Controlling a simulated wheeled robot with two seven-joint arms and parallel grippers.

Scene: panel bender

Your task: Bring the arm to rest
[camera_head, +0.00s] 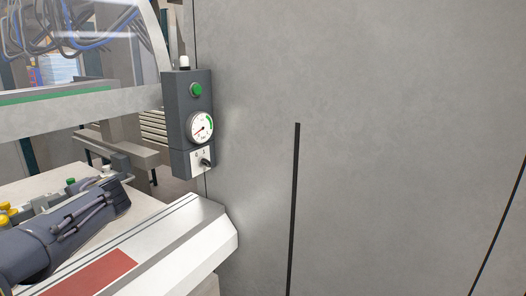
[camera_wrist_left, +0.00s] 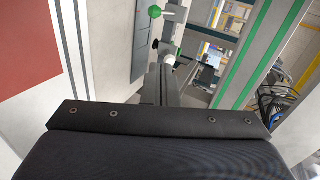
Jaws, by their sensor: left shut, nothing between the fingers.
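My left arm comes in from the left in the head view, and its dark gripper (camera_head: 112,197) is over the white-edged machine bed (camera_head: 190,235). The gripper is shut with nothing held. In the left wrist view the dark wrist housing fills the bottom, and the narrow closed fingers (camera_wrist_left: 160,88) stick out ahead of it. My right gripper is not in view.
A dark control box (camera_head: 188,125) with a green button (camera_head: 196,90), a gauge (camera_head: 200,127) and a switch (camera_head: 205,162) hangs beyond the gripper. A large grey panel (camera_head: 370,130) fills the right. A red patch (camera_head: 90,275) lies on the bed.

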